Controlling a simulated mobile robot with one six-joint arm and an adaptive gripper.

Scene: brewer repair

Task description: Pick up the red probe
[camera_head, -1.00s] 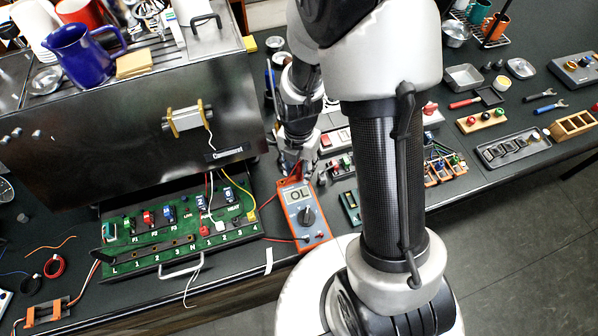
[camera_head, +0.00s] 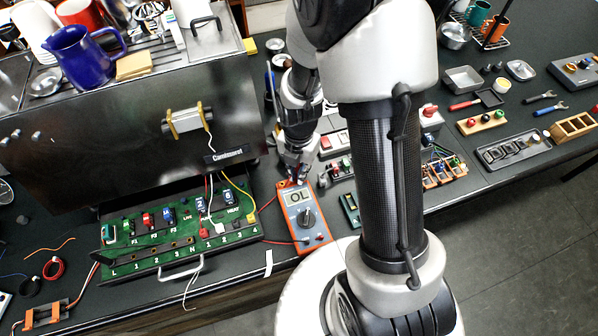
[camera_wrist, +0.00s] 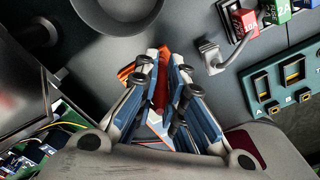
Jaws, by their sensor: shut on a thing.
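My gripper (camera_wrist: 162,75) is shut on the red probe (camera_wrist: 161,92), a thin red shaft between the two fingers in the wrist view. In the head view my gripper (camera_head: 293,174) is at the top end of the orange multimeter (camera_head: 318,236), which lies face up and reads OL. The probe is mostly hidden by the fingers there. I cannot tell whether its tip touches anything. A red lead (camera_head: 280,239) runs beside the meter.
A green terminal board (camera_head: 150,238) sits left of the meter, under the steel brewer (camera_head: 110,130). Switch and fuse blocks (camera_head: 335,170) stand close on the right. The wrist view shows a dark round dish (camera_wrist: 118,12) ahead. Loose wires lie at the front left.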

